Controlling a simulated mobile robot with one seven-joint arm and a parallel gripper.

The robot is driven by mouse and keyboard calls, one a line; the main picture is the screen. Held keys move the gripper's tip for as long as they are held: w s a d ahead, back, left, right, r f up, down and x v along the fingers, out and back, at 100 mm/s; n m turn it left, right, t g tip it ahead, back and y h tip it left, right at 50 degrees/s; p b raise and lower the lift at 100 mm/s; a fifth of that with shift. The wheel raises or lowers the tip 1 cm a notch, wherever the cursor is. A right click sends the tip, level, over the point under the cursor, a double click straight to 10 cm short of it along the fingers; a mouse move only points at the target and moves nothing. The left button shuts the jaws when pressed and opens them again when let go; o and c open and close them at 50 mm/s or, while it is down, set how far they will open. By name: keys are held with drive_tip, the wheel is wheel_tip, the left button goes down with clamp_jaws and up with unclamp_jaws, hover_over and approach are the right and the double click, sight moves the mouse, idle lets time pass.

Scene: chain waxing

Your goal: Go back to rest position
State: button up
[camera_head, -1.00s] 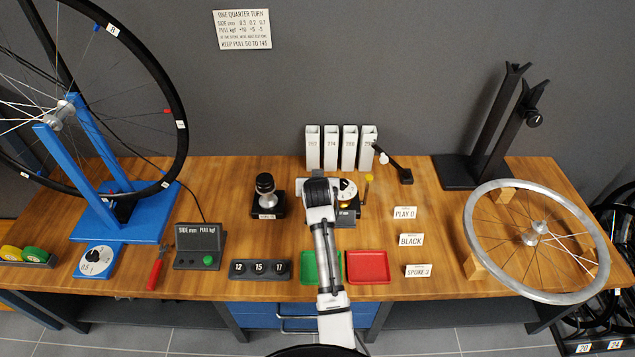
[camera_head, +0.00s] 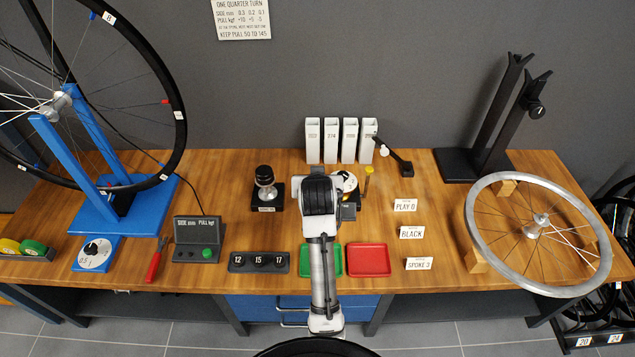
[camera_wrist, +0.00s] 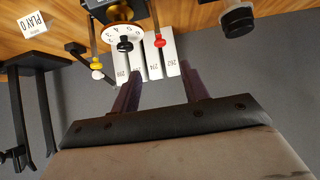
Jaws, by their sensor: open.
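My gripper (camera_wrist: 160,92) is open and empty in the wrist view, its two dark fingers spread apart. The white numbered boxes (camera_wrist: 152,62) appear beyond the fingers, with a white dial (camera_wrist: 122,38) on a dark device and a red-tipped piece (camera_wrist: 159,41) nearer the top. In the head view my arm stands over the middle of the bench and hides the gripper's fingers. The boxes (camera_head: 331,141) stand at the back of the bench, and the dial (camera_head: 345,184) is partly hidden beside my arm.
A blue wheel stand (camera_head: 92,213) is at the left of the wooden bench (camera_head: 210,180). A red tray (camera_head: 368,260) and a partly hidden green tray (camera_head: 335,262) lie at the front middle. A silver wheel (camera_head: 478,245) and black stand (camera_head: 470,166) are at the right.

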drive_tip(key=shift+v, duration=0.9)
